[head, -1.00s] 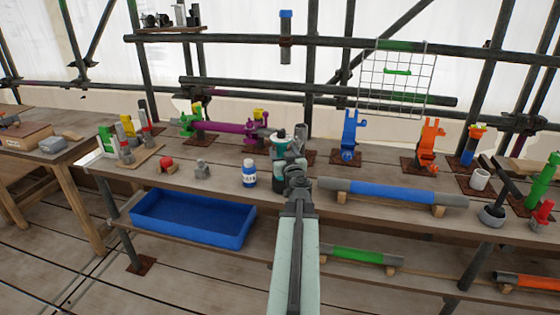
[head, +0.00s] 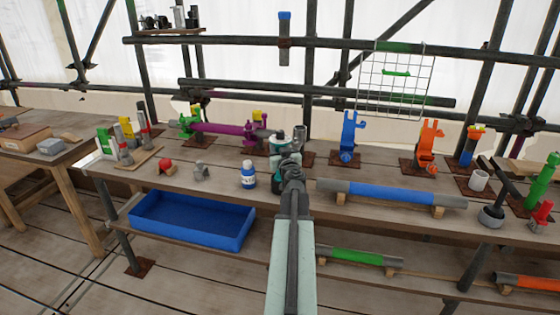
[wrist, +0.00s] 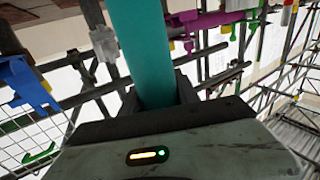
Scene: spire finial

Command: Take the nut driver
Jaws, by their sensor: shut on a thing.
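My gripper (head: 286,154) is over the long bench in the middle of the head view, seen from behind. It is shut on a teal cylinder, which looks like the nut driver's handle (wrist: 141,45). In the wrist view the teal handle stands between the jaws and runs up out of the picture. In the head view its teal part (head: 277,135) shows at the gripper, partly hidden by my arm. Whether its lower end touches the bench cannot be told.
A white and blue bottle (head: 249,175) stands just left of my gripper. A blue-banded pipe (head: 385,193) lies on supports to the right. Behind stand a purple pipe (head: 222,128), a blue clamp (head: 349,135) and an orange clamp (head: 429,145). A blue tray (head: 192,220) is below.

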